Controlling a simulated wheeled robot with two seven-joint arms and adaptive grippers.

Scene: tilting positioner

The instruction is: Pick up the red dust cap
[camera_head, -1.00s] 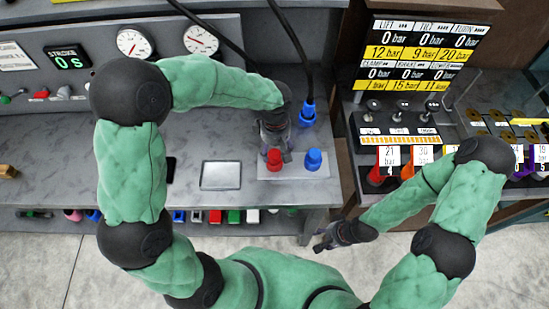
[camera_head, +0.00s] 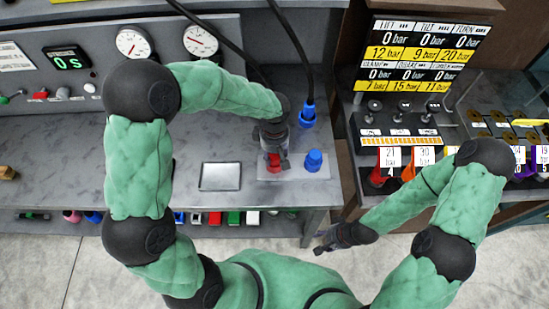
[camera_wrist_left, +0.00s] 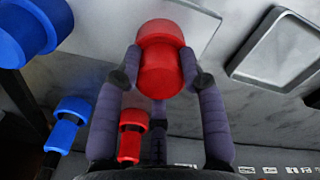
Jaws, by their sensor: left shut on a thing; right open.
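The red dust cap (camera_head: 273,162) stands at the pale plate (camera_head: 263,175) near the front edge of the grey bench. My left gripper (camera_head: 275,152) is over it. In the left wrist view the two fingertips sit on either side of the red cap (camera_wrist_left: 160,65), shut on it. Whether the cap is clear of the plate cannot be told. A blue cap (camera_head: 313,159) stands just to its right, and a blue cap also shows in the wrist view (camera_wrist_left: 32,28). My right gripper (camera_head: 326,241) is open and empty, low in front of the bench.
A shallow silver tray (camera_head: 220,176) lies left of the caps. A blue cable connector (camera_head: 308,113) is behind the blue cap. In the wrist view, a red connector (camera_wrist_left: 131,135) shows beyond the fingers. A valve panel (camera_head: 400,130) is to the right.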

